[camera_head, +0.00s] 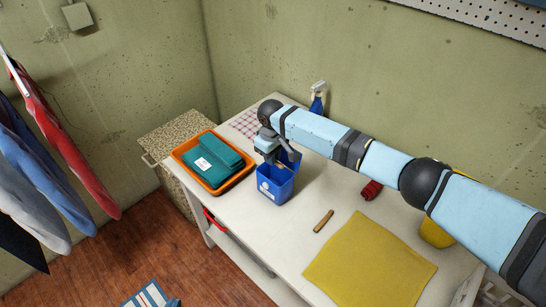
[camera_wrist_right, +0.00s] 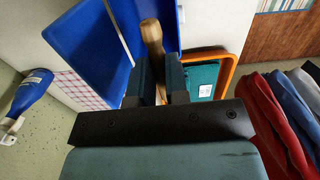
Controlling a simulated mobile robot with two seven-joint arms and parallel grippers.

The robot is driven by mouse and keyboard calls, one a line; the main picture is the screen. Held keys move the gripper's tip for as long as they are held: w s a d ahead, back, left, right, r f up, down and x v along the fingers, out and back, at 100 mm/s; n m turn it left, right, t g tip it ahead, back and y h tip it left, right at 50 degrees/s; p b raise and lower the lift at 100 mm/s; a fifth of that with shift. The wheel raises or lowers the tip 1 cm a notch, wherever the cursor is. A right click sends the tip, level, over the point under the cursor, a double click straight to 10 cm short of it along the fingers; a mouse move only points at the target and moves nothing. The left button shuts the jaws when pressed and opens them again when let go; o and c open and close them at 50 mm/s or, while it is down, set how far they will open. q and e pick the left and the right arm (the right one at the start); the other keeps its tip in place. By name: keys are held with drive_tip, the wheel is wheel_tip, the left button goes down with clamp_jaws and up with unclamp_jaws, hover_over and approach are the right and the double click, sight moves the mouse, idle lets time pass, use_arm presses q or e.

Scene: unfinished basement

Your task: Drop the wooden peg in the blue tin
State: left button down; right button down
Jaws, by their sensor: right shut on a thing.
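The blue tin (camera_head: 268,187) stands upright on the white table with a pale label on its front. It also shows in the right wrist view (camera_wrist_right: 88,45), its blue walls close in front of the fingers. My right gripper (camera_head: 272,152) is above the tin, its fingers pointing down. In the right wrist view my right gripper (camera_wrist_right: 162,82) is shut on a wooden peg (camera_wrist_right: 152,38), which sticks out past the fingertips over the tin. The peg is hard to make out in the head view. My left gripper is not in view.
An orange tray (camera_head: 184,154) with a teal folded item stands left of the tin. A brown stick (camera_head: 323,221) and a yellow mat (camera_head: 370,265) lie to the right. A red object (camera_head: 371,190) and a spray bottle (camera_head: 317,100) stand behind. Clear tabletop lies around the stick.

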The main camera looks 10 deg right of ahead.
drive_tip(key=shift+s+f, duration=0.1)
drive_tip(key=shift+f, duration=0.25)
wheel_tip(320, 180, down, 3)
drive_tip(key=shift+s+d+r+b, duration=0.1)
drive_tip(key=shift+s+d+b, duration=0.05)
drive_tip(key=shift+b, duration=0.2)
idle(0.4)
drive_tip(key=c, duration=1.1)
unclamp_jaws()
drive_tip(key=shift+o, duration=0.2)
wheel_tip(320, 180, up, 14)
drive_tip(key=b, duration=0.1)
drive_tip(key=shift+b, duration=0.3)
